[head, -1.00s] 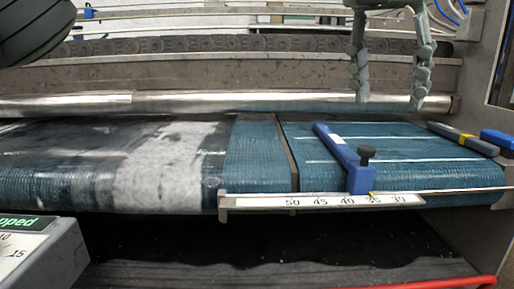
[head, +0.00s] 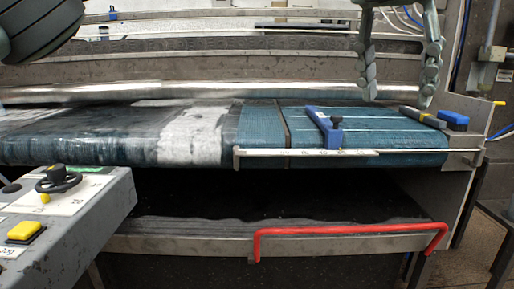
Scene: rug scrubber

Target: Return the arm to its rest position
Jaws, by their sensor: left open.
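My left gripper (head: 398,100) hangs fingers-down at the top right of the head view. Its two segmented grey-green fingers are spread apart with nothing between them. In the picture it sits above the right end of the wet blue belt (head: 265,135), and the fingertips look clear of it. The gripper's upper part is cut off by the top edge. A dark ribbed rounded part at the top left looks like one of my own arm links. My right gripper is not in view.
A blue stop (head: 325,128) and a blue-and-black brush (head: 453,120) lie on the belt's right part, behind a white ruler (head: 305,153). A control panel (head: 70,215) with a black knob and yellow button stands front left. A red rail (head: 350,231) runs low in front.

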